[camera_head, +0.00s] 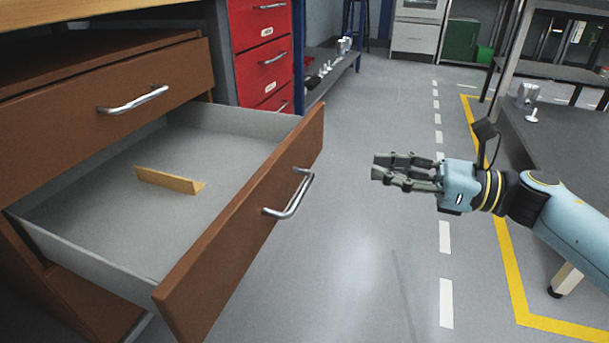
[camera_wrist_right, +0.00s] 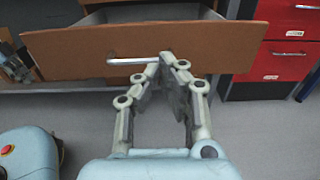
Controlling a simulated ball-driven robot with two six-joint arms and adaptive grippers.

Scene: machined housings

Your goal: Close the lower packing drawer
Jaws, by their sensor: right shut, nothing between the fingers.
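The lower packing drawer (camera_head: 242,232) has a brown front and grey inner walls, and it stands pulled far out of the wooden cabinet in the head view. Its silver bar handle (camera_head: 290,196) is on the outer face. My right gripper (camera_head: 376,170) is shut and empty, apart from the drawer, to the right of the handle. In the right wrist view the drawer front (camera_wrist_right: 220,48) spans the top, with its handle (camera_wrist_right: 133,61) just beyond the fingertips (camera_wrist_right: 162,58).
A thin wooden strip (camera_head: 170,180) lies inside the drawer. The upper drawer (camera_head: 60,118) is shut. A red drawer cabinet (camera_head: 263,50) stands behind. The floor (camera_head: 365,230) between drawer and gripper is clear. A dark workbench (camera_head: 560,130) stands at the right.

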